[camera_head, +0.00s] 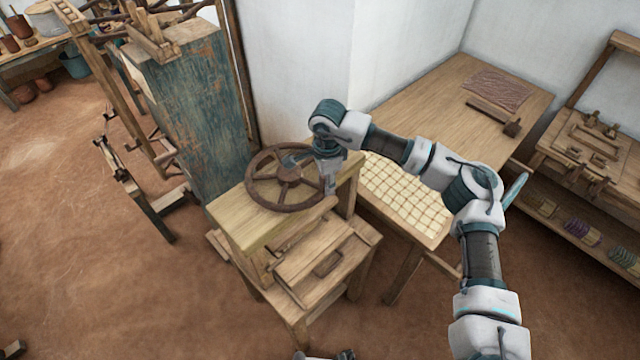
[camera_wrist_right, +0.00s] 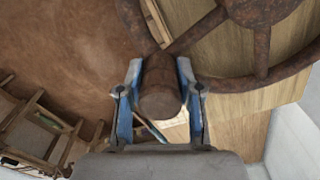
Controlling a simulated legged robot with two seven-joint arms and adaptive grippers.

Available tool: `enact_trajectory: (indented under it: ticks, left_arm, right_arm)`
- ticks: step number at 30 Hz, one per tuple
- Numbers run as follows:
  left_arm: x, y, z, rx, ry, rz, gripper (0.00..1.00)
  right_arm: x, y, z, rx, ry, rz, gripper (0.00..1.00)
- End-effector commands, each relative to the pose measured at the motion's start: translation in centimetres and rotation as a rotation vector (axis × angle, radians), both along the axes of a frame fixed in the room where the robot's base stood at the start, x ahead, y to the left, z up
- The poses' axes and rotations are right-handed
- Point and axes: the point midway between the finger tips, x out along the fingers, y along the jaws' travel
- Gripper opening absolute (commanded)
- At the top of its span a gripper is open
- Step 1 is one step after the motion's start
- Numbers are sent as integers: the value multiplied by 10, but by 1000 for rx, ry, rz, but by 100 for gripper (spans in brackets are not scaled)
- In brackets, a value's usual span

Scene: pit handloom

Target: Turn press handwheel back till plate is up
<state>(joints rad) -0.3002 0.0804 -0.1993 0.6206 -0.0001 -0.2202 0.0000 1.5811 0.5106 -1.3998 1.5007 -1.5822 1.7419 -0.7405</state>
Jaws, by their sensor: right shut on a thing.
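The rusty brown spoked handwheel (camera_head: 250,180) lies flat on top of the wooden press (camera_head: 240,222). My right gripper (camera_head: 328,190) is at the right side of its rim, pointing down. In the right wrist view, the blue fingers of my right gripper (camera_wrist_right: 160,88) are shut on the wheel's round brown handle (camera_wrist_right: 160,100), which stands beside the rim (camera_wrist_right: 240,82). The press plate cannot be made out clearly under the top, so its height cannot be told. A small part of my left gripper (camera_head: 325,356) shows at the bottom edge; its fingers cannot be made out.
A lower wooden board with a dark grip (camera_head: 328,262) juts from the press front. A tall worn blue-green wooden post (camera_head: 190,110) stands left behind it. A table (camera_head: 425,105) with a checked cloth (camera_head: 405,195) stands close to the right.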

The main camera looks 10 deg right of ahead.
Motion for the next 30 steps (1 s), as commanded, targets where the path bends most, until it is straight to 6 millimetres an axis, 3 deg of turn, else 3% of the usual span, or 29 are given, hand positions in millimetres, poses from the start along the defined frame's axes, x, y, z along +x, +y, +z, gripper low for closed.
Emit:
enact_trajectory:
  ticks: [11, 12, 15, 25, 30]
  left_arm:
    - [0, 0, -1, 0, 0, 0, 60]
    - [0, 0, -1, 0, 0, 0, 60]
    - [0, 0, -1, 0, 0, 0, 60]
    - [-2, 1, 0, 1, 0, -1, 60]
    - [-1, 0, 0, 0, -1, -1, 60]
  right_arm:
    - [1, -2, -2, -5, 0, -3, 0]
    - [1, -2, -2, -5, 0, -3, 37]
    - [1, -2, -2, -4, 0, -2, 60]
    - [-1, -1, 3, -1, -3, 1, 60]
    - [1, 0, 26, 0, -6, 0, 60]
